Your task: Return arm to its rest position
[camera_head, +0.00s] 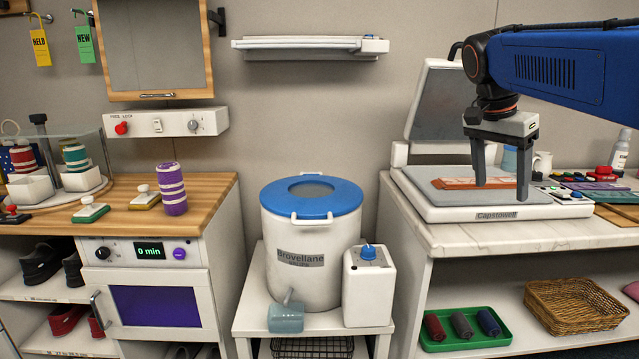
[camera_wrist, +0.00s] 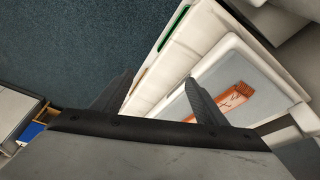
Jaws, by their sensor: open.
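My gripper (camera_head: 502,185) hangs from my blue arm at the right of the head view, fingers pointing down and apart, with nothing between them. It appears in front of the white machine labelled Capstowell (camera_head: 450,212), whose lid (camera_head: 437,105) stands raised. An orange-brown flat piece (camera_head: 450,183) lies on the machine's grey bed, partly hidden behind my gripper. In the wrist view my two dark fingers (camera_wrist: 155,95) are spread, and the orange piece (camera_wrist: 232,98) lies on the bed to the right of them.
A wooden counter (camera_head: 205,195) is at left. A green tray (camera_head: 465,338) and wicker basket (camera_head: 575,305) sit on the shelf below the right counter.

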